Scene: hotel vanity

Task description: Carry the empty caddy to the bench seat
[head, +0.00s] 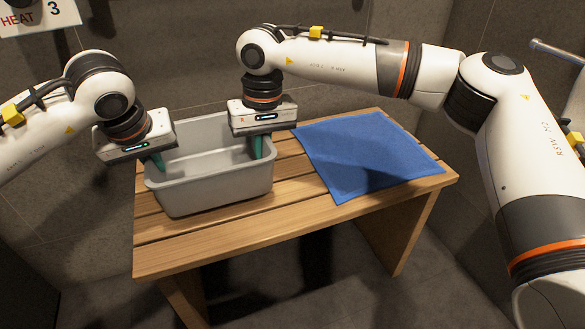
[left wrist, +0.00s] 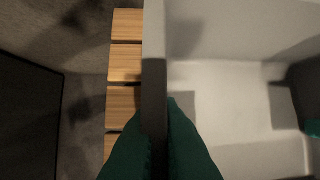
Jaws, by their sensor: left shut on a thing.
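The grey caddy (head: 215,184) is empty and upright at the left part of the wooden bench seat (head: 290,205). It appears to rest on the slats, though a small gap underneath cannot be ruled out. My left gripper (head: 158,162) is shut on the caddy's left end wall, and the left wrist view shows that wall (left wrist: 154,70) between the green fingers (left wrist: 160,140). My right gripper (head: 258,147) is at the caddy's right end with green fingertips at the wall. Its grip there is not clear.
A blue towel (head: 365,155) lies flat on the right part of the bench, just right of the caddy. Tiled walls stand behind, with a metal rail (head: 558,52) at the right and a sign (head: 35,15) at top left. The front slats are bare.

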